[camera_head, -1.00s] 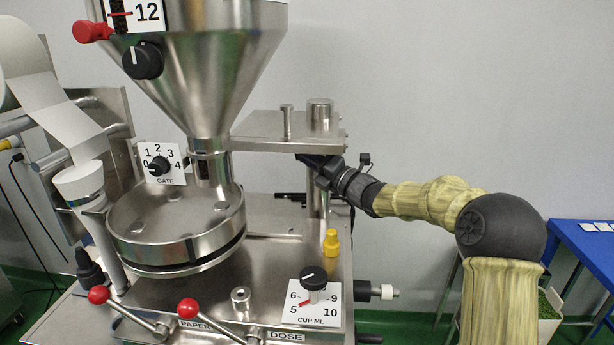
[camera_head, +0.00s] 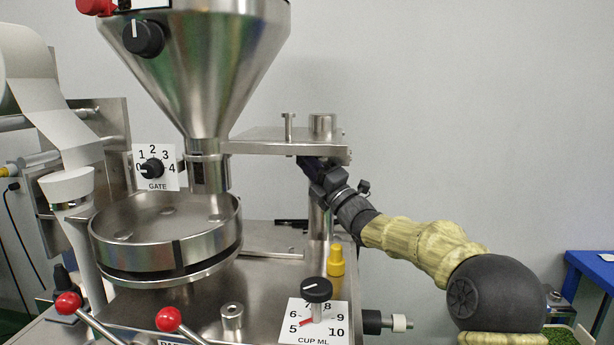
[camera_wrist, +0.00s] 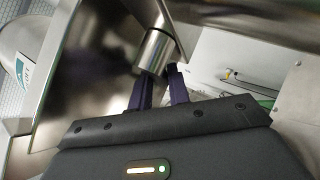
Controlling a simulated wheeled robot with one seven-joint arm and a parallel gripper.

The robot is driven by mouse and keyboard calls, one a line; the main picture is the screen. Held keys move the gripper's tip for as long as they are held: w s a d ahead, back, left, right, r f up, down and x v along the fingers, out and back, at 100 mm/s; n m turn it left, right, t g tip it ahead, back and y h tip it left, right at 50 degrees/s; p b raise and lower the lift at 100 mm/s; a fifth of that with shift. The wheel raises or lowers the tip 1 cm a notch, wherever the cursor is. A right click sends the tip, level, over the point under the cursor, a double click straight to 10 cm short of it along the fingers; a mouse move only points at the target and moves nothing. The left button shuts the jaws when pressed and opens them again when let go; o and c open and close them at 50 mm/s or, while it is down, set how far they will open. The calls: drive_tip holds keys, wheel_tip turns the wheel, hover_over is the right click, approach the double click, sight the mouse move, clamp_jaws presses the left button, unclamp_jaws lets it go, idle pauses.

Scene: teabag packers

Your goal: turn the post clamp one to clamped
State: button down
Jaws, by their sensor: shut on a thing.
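The steel post (camera_head: 319,222) stands on the machine's deck and carries a flat bracket plate (camera_head: 270,146). My gripper (camera_head: 308,165) is under the right end of this plate, beside the top of the post. In the wrist view, my gripper's two dark fingers (camera_wrist: 163,80) close at a short steel cylinder (camera_wrist: 155,52), which I take for the post clamp. My gripper is shut on it. The grip itself is hidden in the head view by the plate and my gripper's body. I cannot read the clamp's setting.
A steel hopper (camera_head: 200,75) stands left of the plate, above a round drum (camera_head: 165,235). A yellow cap (camera_head: 336,260) and a black cup knob (camera_head: 316,290) stand on the deck below my arm.

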idle(0.3)
drive_tip(key=c, duration=1.3)
unclamp_jaws()
drive_tip(key=shift+d, duration=0.1)
drive_tip(key=shift+r+p, duration=0.15)
drive_tip(key=shift+p, duration=0.2)
drive_tip(key=p, duration=0.2)
drive_tip(key=shift+n+g+p, duration=0.3)
drive_tip(key=shift+n+g, duration=0.1)
drive_tip(key=g+p, duration=0.1)
drive_tip(key=p, duration=0.1)
drive_tip(key=n+p, duration=0.1)
drive_tip(key=p, duration=0.2)
drive_tip(key=shift+f+n+g+h, duration=0.25)
drive_tip(key=shift+n+g+h, duration=0.05)
drive_tip(key=shift+g+h, duration=0.1)
